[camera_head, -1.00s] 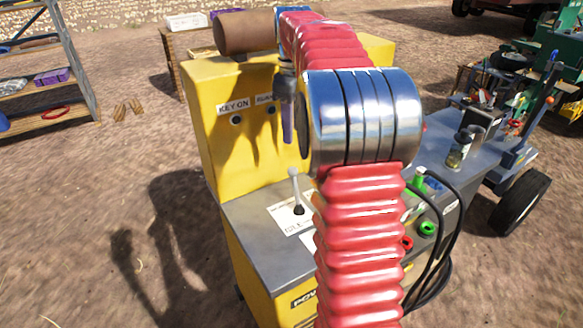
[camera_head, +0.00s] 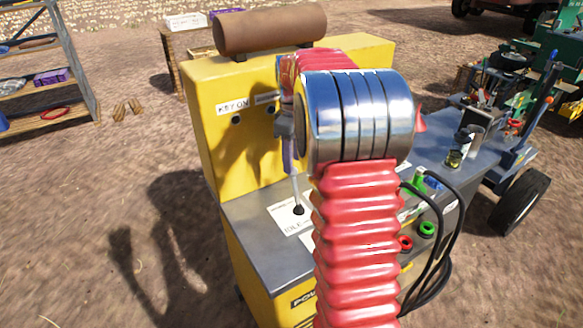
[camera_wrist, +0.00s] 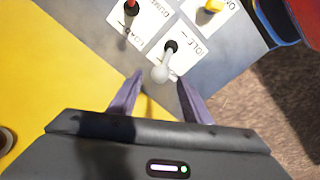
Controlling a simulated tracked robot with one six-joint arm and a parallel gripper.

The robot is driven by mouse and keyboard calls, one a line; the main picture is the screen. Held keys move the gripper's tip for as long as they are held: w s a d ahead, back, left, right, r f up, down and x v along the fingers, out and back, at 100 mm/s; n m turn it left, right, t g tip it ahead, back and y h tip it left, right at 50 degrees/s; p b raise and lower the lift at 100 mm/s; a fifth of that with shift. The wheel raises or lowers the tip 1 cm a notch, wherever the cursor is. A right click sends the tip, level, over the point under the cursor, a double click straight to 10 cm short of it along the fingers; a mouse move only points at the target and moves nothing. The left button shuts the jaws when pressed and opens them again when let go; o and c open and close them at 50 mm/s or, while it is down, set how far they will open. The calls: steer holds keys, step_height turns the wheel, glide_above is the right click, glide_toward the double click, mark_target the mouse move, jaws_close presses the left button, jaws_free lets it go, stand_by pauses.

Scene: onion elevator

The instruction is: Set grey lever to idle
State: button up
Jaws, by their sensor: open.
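The grey lever (camera_head: 296,193) stands on the grey top of the yellow machine, rising from a black base on a white label that reads roughly "IDLE". In the wrist view the lever's pale knob (camera_wrist: 161,74) sits between and just beyond the two purple fingertips of my gripper (camera_wrist: 158,82), which are apart. The label marked IDLE (camera_wrist: 205,40) lies around its base. In the head view my gripper (camera_head: 289,165) is above the lever, partly hidden by my arm. I cannot tell whether a finger touches the lever.
A red-tipped lever (camera_wrist: 131,8) on its own label and a yellow knob (camera_wrist: 211,6) stand close by. The yellow upright panel (camera_head: 210,130) with a "KEY ON" label rises behind. Red and green knobs (camera_head: 427,229) and black cables (camera_head: 447,250) are at the right.

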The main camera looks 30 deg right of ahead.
mark_target(296, 189)
steer(key=shift+f, duration=1.8)
steer(key=shift+c, duration=0.4)
jaws_close()
steer(key=shift+a, duration=0.2)
steer(key=shift+d, duration=0.1)
